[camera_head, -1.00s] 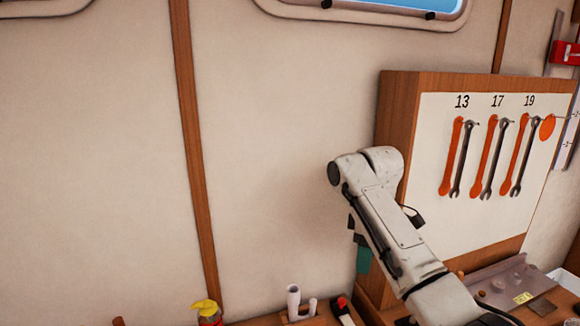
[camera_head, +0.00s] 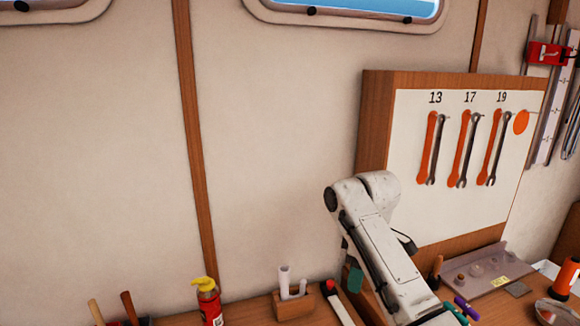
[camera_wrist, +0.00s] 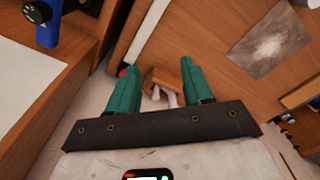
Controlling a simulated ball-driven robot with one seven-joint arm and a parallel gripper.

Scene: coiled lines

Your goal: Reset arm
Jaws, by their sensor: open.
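My gripper (camera_wrist: 160,85) shows in the wrist view as two teal fingers, standing apart with nothing held between them. In the head view my white arm rises from the lower right and bends at a high joint. Only a bit of teal finger (camera_head: 355,281) shows beside it there, with the rest of the gripper hidden behind the arm. The gripper hangs above the bench, near a small wooden holder (camera_head: 293,303) with white pieces in it. That holder also appears beyond the fingers in the wrist view (camera_wrist: 163,78).
A wrench board (camera_head: 400,210) with hanging wrenches stands behind my arm on the right. A red bottle with a yellow top (camera_head: 208,302) stands on the bench at left. A grey tray (camera_head: 480,272) lies right of my arm. The wall at upper left is clear.

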